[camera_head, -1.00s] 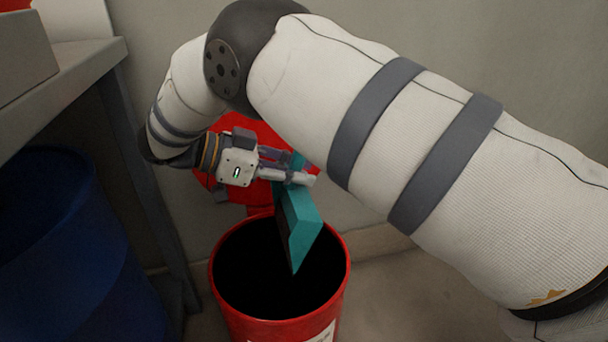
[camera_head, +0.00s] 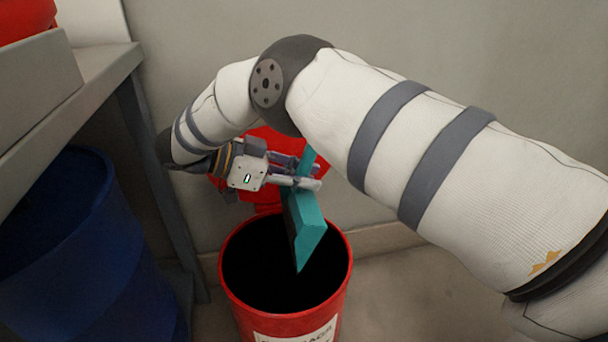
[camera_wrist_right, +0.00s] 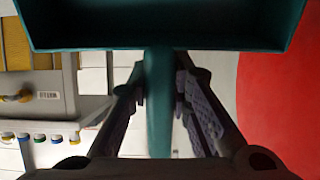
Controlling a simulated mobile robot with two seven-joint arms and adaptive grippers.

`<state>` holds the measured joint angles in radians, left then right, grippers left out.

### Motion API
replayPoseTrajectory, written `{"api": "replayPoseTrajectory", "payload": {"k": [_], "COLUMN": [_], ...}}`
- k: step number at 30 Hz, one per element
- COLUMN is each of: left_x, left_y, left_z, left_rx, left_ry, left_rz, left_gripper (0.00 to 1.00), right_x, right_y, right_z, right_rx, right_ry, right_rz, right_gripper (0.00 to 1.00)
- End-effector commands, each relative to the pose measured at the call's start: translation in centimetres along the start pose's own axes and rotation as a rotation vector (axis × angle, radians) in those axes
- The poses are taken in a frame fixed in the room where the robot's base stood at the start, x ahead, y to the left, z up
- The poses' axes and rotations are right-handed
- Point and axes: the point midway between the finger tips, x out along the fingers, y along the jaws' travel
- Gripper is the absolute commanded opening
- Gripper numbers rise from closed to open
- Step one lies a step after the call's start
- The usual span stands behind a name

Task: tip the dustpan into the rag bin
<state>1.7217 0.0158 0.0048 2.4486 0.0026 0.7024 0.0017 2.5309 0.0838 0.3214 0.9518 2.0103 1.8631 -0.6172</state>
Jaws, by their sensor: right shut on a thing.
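The teal dustpan (camera_head: 309,225) hangs steeply tilted over the open mouth of the red rag bin (camera_head: 232,286), its lower edge pointing down at the dark inside. My right gripper (camera_head: 305,178) is shut on the dustpan's handle, above and behind the bin's mouth. In the right wrist view the handle (camera_wrist_right: 159,105) runs between the two fingers, and the pan (camera_wrist_right: 160,48) spans the top. The bin's red lid stands open behind the gripper; a red surface also fills the right of the wrist view. The bin's contents are too dark to make out. My left gripper is not seen.
A blue drum (camera_head: 60,235) stands at the left under a grey bench (camera_head: 95,82). A grey box (camera_head: 35,85) sits on the bench, with a red thing on it. The bench leg (camera_head: 160,185) is left of the bin. Bare floor (camera_head: 410,290) lies to the right.

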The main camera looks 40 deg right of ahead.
Motion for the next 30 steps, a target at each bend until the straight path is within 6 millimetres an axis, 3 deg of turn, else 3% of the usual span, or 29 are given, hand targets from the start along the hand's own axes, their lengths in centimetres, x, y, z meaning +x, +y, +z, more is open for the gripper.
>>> {"api": "replayPoseTrajectory", "payload": {"k": [5,9,24,27,30], "left_x": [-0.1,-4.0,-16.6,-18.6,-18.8], "left_y": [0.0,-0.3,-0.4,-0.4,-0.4], "left_z": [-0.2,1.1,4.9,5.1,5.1], "left_rx": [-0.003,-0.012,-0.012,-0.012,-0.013], "left_ry": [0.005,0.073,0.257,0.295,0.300], "left_rz": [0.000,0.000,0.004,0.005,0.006], "left_gripper": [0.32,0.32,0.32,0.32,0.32], "right_x": [0.0,-1.2,-3.9,-4.4,-4.4], "right_y": [0.0,0.0,-0.2,-0.2,-0.1], "right_z": [0.0,-3.1,-8.8,-9.9,-9.7], "right_rx": [0.000,0.010,0.017,0.018,0.008], "right_ry": [0.000,-0.169,-0.866,-1.046,-1.145], "right_rz": [0.000,-0.001,-0.005,-0.005,-0.001], "right_gripper": [0.00,0.00,0.00,0.00,0.00]}}
